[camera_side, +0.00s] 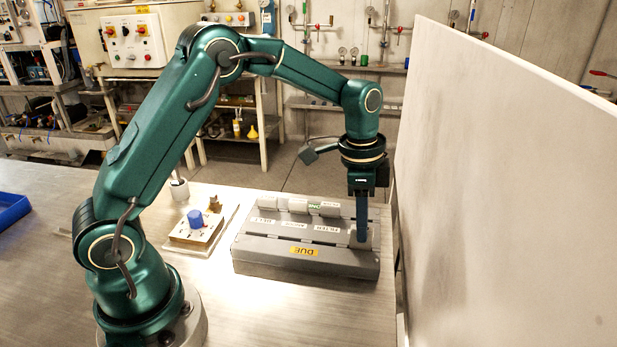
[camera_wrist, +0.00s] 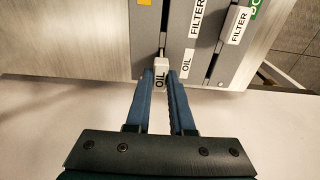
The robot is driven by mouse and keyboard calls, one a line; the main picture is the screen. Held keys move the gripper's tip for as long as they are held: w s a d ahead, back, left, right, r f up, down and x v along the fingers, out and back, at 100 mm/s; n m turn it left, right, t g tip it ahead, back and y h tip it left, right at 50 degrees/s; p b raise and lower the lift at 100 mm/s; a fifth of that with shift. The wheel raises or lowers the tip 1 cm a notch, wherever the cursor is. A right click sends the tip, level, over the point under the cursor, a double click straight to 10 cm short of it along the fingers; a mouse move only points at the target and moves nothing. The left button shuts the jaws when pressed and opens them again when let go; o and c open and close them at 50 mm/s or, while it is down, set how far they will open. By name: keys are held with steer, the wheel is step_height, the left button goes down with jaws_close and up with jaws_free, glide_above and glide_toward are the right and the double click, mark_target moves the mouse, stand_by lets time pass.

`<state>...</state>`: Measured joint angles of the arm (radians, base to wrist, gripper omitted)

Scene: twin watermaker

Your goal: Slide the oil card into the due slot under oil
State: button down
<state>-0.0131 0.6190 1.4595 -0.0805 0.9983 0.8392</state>
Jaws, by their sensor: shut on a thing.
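The oil card is white with black OIL lettering. In the wrist view the oil card (camera_wrist: 160,77) is between my fingertips, in line with the end of a dark slot (camera_wrist: 163,45). My gripper (camera_wrist: 166,80) is shut on it. In the side view my gripper (camera_side: 362,238) points down at the right end of the grey rack (camera_side: 255,258), where pale card edges show beside the blue finger. An orange DUE label (camera_side: 303,251) is on the rack's front strip. A printed OIL label (camera_wrist: 186,65) is beside the slot. I cannot tell how deep the card sits.
Other pale cards (camera_side: 297,205) stand along the rack's back row; a FILTER card (camera_wrist: 236,25) shows in the wrist view. A tall pale panel (camera_side: 500,150) rises close to the right of the rack. A blue-knobbed block (camera_side: 196,219) stands left. The table's front is clear.

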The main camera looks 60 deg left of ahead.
steer(key=shift+f, duration=0.8)
steer(key=c, duration=0.7)
jaws_free()
steer(key=shift+s+a+r, duration=0.15)
steer(key=shift+r, duration=2.45)
